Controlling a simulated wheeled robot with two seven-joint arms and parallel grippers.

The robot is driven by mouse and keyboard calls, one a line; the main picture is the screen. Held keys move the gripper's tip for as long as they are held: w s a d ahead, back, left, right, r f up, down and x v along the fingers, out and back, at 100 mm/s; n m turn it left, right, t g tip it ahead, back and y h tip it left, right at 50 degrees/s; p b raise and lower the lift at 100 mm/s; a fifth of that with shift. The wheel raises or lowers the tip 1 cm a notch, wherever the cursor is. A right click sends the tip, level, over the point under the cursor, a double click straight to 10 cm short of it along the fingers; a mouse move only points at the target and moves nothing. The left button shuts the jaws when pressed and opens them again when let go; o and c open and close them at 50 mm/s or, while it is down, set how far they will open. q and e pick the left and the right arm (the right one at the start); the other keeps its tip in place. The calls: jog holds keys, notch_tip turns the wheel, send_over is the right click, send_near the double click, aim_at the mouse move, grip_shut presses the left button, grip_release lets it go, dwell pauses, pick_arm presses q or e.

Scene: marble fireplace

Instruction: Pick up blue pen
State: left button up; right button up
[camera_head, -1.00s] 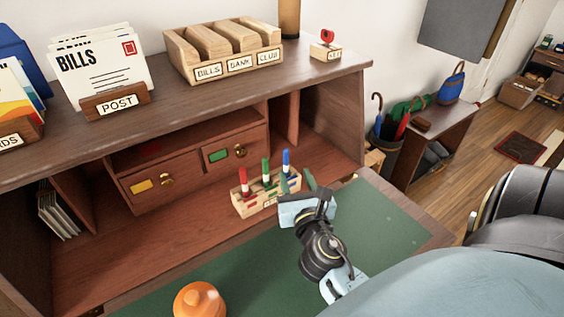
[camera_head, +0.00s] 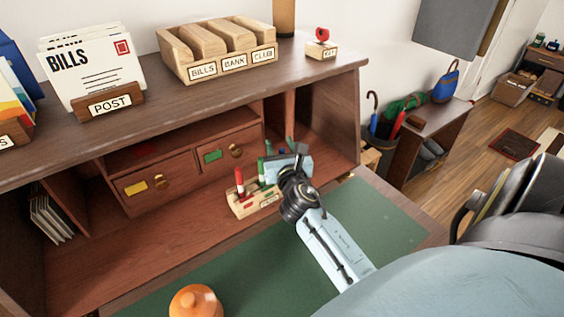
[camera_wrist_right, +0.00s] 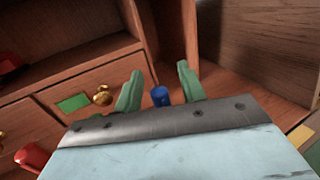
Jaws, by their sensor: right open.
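The blue pen (camera_wrist_right: 160,97) shows in the right wrist view as a blue top end between the two green fingers of my right gripper (camera_wrist_right: 160,80). The fingers are open, one on each side of it, with gaps visible. In the head view my right gripper (camera_head: 279,148) is over the right end of the small wooden pen holder (camera_head: 252,207) and hides the blue pen. A red pen (camera_head: 239,183) and a green pen (camera_head: 262,172) stand upright in the holder to its left. My left gripper is not in view.
The holder stands in the desk's open cubby, in front of drawers with a yellow label (camera_head: 136,188) and a green label (camera_head: 213,155). The desk shelf (camera_head: 150,122) is above. An orange lidded pot (camera_head: 195,303) stands on the green desk mat (camera_head: 240,265).

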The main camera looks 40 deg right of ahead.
grip_shut()
